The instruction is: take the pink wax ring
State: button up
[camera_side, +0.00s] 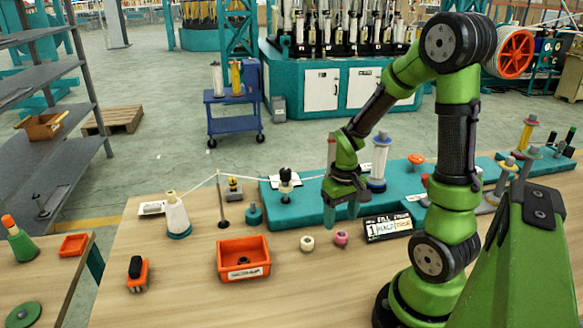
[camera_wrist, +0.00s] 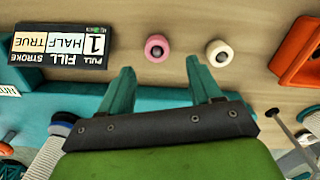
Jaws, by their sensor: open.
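The pink wax ring (camera_side: 341,238) lies on the wooden table, just left of the black sign in the side view. It also shows in the wrist view (camera_wrist: 157,47), ahead of the fingertips and roughly between them. A cream ring (camera_side: 307,243) of similar size lies beside it, and it shows in the wrist view (camera_wrist: 219,53) ahead of the right finger. My gripper (camera_side: 342,212) is open and empty, above the table behind the rings. Its two teal fingers (camera_wrist: 159,77) are spread apart in the wrist view, clear of both rings.
An orange bin (camera_side: 244,258) stands left of the rings. A sign (camera_side: 388,227) reading "FILL STROKE" stands close to the pink ring's right. A teal platform (camera_side: 300,203) runs behind. A white cone (camera_side: 176,215) and thin post stand left. The table in front of the rings is clear.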

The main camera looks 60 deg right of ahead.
aim_at(341, 232)
jog(key=f, duration=0.5)
jog(key=shift+s+f, duration=0.15)
jog(key=shift+s, duration=0.05)
